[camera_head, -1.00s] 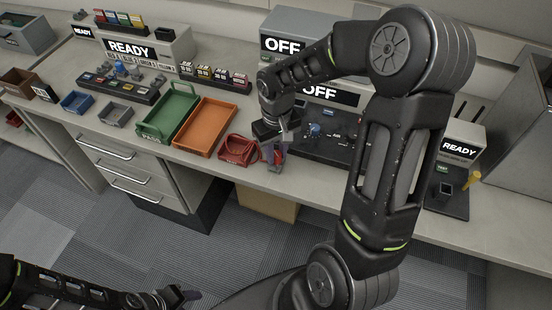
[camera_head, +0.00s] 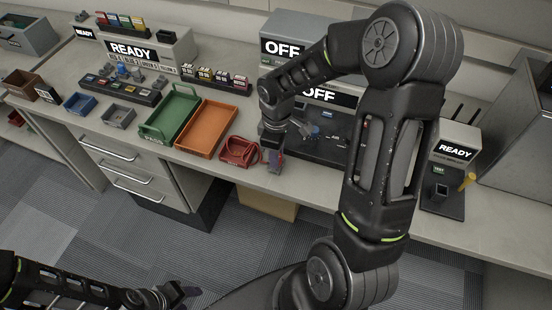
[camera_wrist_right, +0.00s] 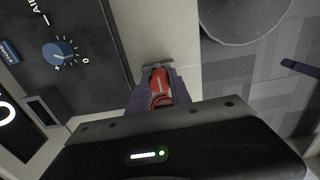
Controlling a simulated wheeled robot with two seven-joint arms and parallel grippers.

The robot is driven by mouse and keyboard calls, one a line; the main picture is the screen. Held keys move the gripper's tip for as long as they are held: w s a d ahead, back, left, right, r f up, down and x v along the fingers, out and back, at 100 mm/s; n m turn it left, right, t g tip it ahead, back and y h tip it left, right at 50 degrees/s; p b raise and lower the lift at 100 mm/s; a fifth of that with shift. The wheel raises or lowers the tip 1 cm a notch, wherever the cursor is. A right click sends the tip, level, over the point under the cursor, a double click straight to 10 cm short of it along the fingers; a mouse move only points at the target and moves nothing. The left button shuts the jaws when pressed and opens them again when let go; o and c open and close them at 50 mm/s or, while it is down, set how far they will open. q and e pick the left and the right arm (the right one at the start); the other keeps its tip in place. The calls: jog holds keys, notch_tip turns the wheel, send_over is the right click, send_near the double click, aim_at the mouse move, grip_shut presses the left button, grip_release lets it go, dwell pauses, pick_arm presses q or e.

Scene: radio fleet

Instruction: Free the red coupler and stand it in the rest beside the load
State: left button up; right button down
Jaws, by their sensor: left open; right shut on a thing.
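My right gripper (camera_head: 273,161) is shut on the red coupler, just above the bench's front strip between the red tray and the dark control panel. In the right wrist view the red coupler (camera_wrist_right: 160,80) sits between the purple fingers, with a grey crosspiece at its far end. The fingers cover its sides. A red lead (camera_head: 261,153) shows beside the gripper in the head view, near the red tray (camera_head: 238,151). My left gripper (camera_head: 184,294) is open and empty, low over the floor, away from the bench. I cannot clearly pick out the rest.
The dark panel (camera_wrist_right: 95,35) has a blue knob (camera_wrist_right: 60,52) and a small framed block (camera_wrist_right: 44,108). Orange (camera_head: 207,128) and green (camera_head: 171,117) trays lie left of the red tray. A READY unit (camera_head: 455,151) with a yellow handle stands at the right. My right arm hides part of the panel.

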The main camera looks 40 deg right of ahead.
jog(key=shift+s+f, duration=0.1)
jog(key=shift+s, duration=0.05)
jog(key=shift+n, duration=0.6)
jog(key=c, duration=1.2)
grip_release()
jog(key=shift+o, duration=0.2)
jog(key=shift+r+p, duration=2.4)
jog(key=shift+r, duration=0.7)
jog(key=shift+f, duration=0.1)
